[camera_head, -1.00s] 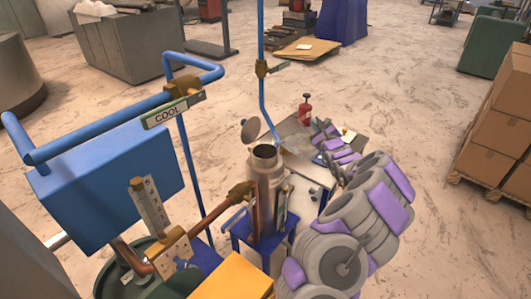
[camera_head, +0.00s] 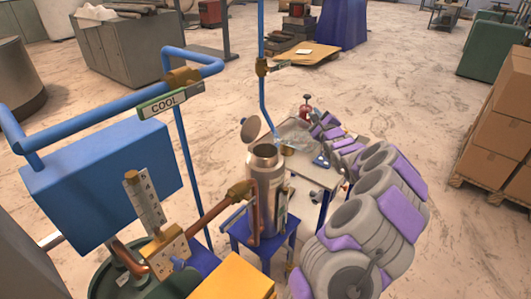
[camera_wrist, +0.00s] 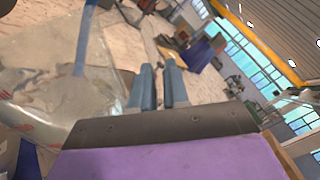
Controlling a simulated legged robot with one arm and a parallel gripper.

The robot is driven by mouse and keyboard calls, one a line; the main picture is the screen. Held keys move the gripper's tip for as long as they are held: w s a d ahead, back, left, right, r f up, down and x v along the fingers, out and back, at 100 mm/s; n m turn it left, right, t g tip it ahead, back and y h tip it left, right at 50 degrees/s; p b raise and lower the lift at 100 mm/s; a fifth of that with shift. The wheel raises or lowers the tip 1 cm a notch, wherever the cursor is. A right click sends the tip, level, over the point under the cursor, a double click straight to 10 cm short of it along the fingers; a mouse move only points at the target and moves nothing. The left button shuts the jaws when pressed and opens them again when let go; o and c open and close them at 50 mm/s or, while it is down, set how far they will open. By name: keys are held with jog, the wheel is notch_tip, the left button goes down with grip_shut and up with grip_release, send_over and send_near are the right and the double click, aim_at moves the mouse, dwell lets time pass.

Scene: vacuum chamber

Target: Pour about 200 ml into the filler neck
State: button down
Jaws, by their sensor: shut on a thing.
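The filler neck (camera_head: 265,153) is the open round top of an upright silver metal cylinder (camera_head: 268,195) on a blue stand. Its round lid (camera_head: 250,129) stands tilted up behind the opening. My gripper (camera_head: 318,150) is to the right of the neck, at the end of my grey and purple arm. In the wrist view its two blue-grey fingers (camera_wrist: 160,85) are close together. A clear, see-through jug (camera_wrist: 60,85) fills the left of that view beside the fingers; it shows faintly in the head view (camera_head: 291,137). The grip point and the liquid level are hard to see.
A small table (camera_head: 313,172) stands behind and right of the cylinder, with a red item (camera_head: 305,112) at its back. Blue pipework with a COOL tag (camera_head: 163,104) and a blue box (camera_head: 105,180) stand left. Cartons (camera_head: 500,130) are at right.

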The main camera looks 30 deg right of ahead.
jog(key=shift+w+a+r, duration=0.1)
jog(key=shift+r, duration=0.15)
jog(key=shift+w+a+r+n+b, duration=0.1)
jog(key=shift+a+r+n+b, duration=0.2)
jog(key=shift+r+n+b, duration=0.25)
jog(key=shift+a+r+n+b, duration=0.3)
jog(key=shift+r+n+b, duration=0.05)
jog(key=shift+b, duration=0.1)
dwell(1.2)
jog(key=shift+w+a+r+n+b, duration=0.25)
jog(key=shift+a+n+b, duration=0.3)
jog(key=shift+b, duration=0.35)
dwell(1.9)
jog(key=shift+d, duration=0.1)
jog(key=shift+s+d+m+p, duration=0.1)
jog(key=shift+d+m+p, duration=0.3)
jog(key=shift+p, duration=0.55)
jog(key=f+p, duration=0.1)
jog(key=d+f+m+p, duration=0.1)
jog(key=f+m, duration=0.1)
jog(key=shift+s+d+f+m+p, duration=0.2)
jog(key=shift+s+d+m+p, duration=0.05)
jog(key=shift+s+d+p, duration=0.15)
jog(key=shift+s+d+f+m+p, duration=0.1)
jog(key=shift+d+f+m+p, duration=0.1)
jog(key=shift+f+m+p, duration=0.25)
jog(key=shift+s+d+f+m+p, duration=0.1)
jog(key=shift+d+f+m, duration=0.15)
jog(key=shift+f, duration=0.35)
jog(key=shift+f, duration=0.1)
